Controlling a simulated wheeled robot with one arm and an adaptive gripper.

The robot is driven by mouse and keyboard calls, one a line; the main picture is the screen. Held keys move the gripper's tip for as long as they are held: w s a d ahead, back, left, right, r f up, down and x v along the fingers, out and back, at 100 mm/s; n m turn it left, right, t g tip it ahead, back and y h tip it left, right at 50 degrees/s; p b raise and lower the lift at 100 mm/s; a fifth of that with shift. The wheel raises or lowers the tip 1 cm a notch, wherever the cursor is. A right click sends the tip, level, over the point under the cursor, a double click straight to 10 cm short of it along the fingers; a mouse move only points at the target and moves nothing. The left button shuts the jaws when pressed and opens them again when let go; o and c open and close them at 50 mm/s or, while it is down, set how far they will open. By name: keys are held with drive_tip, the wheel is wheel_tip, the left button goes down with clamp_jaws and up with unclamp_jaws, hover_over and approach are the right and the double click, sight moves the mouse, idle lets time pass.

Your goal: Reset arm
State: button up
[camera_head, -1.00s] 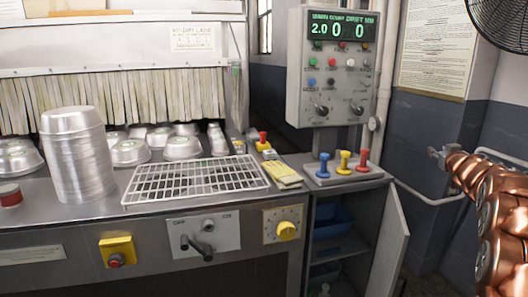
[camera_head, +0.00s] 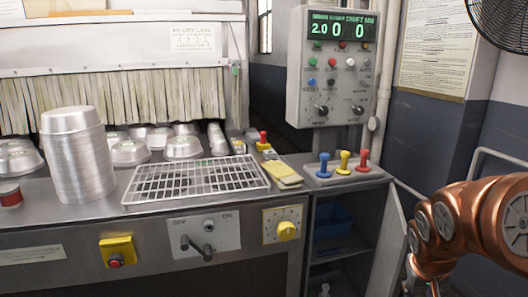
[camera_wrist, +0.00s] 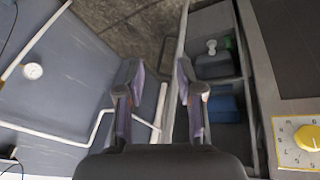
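My copper-coloured arm is at the right of the head view, bent downward, with its end near the lower edge beside the open cabinet door. In the wrist view my gripper (camera_wrist: 155,85) has its two fingers spread apart with nothing between them. It hangs over the floor beside the open cabinet (camera_wrist: 215,70). In the head view the fingers are mostly hidden or cut off at the bottom edge.
A stack of metal pans (camera_head: 77,155) and a wire rack (camera_head: 195,179) sit on the steel counter. Blue, yellow and red levers (camera_head: 343,162) stand on the cabinet top. The open cabinet door (camera_head: 385,255) is close to my arm. A wall pipe (camera_wrist: 75,140) runs nearby.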

drive_tip(key=s+a+f+n+g+y, duration=0.1)
drive_tip(key=s+a+f+g, duration=0.15)
drive_tip(key=s+a, duration=0.75)
drive_tip(key=s+a+f+n+g+y, duration=0.1)
drive_tip(key=s+a+f+g+y, duration=0.15)
drive_tip(key=s+a, duration=0.75)
drive_tip(key=s+d+r+p, duration=0.1)
drive_tip(key=d+r+p, duration=0.1)
drive_tip(key=r+p, duration=0.7)
drive_tip(key=s+d+r+p, duration=0.2)
drive_tip(key=r+p, duration=0.7)
drive_tip(key=r, duration=0.3)
drive_tip(key=shift+s+d+h+p, duration=0.15)
drive_tip(key=shift+s+h+p, duration=0.1)
drive_tip(key=shift+h+p, duration=0.1)
drive_tip(key=shift+f, duration=0.1)
